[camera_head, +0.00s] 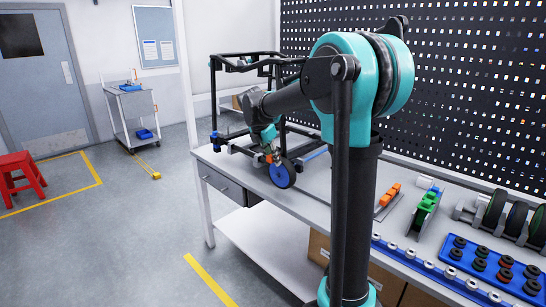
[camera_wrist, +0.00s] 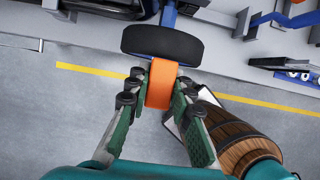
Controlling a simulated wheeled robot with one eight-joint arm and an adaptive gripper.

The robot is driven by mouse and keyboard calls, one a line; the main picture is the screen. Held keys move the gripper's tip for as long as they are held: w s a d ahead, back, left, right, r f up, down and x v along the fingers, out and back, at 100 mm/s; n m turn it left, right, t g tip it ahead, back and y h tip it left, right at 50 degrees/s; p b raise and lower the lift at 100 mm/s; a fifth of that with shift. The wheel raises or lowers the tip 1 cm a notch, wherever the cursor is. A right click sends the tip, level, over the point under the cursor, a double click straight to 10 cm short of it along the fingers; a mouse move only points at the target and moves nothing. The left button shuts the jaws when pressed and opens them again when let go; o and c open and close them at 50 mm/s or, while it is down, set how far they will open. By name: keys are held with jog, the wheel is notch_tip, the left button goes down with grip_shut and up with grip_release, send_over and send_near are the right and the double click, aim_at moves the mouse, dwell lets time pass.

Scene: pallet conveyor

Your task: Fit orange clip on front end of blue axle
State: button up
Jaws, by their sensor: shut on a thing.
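My gripper (camera_wrist: 156,92) is shut on an orange clip (camera_wrist: 161,82), held between its green fingers. In the wrist view the clip's far edge is at the near side of a black wheel (camera_wrist: 145,40); I cannot tell whether they touch. The blue axle (camera_wrist: 168,15) shows beyond the wheel; its front end is hidden. In the head view my gripper (camera_head: 268,158) is beside the wheel's blue disc (camera_head: 282,175), at the black frame (camera_head: 214,95) on the bench, and a bit of orange shows there.
The white bench (camera_head: 315,193) carries orange pieces (camera_head: 387,195), a green part (camera_head: 427,203), black wheels on a rack (camera_head: 515,220) and a blue tray (camera_head: 495,268). A pegboard (camera_head: 450,90) stands behind. A brown barrel-like thing (camera_wrist: 235,135) is near my fingers. Open floor lies left.

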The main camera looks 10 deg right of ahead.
aim_at(275, 175)
jog(key=shift+f, duration=2.75)
jog(key=o, duration=1)
jog(key=shift+r, duration=0.1)
jog(key=v, duration=1.1)
jog(key=shift+s+a+r, duration=0.15)
jog(key=shift+r, duration=0.15)
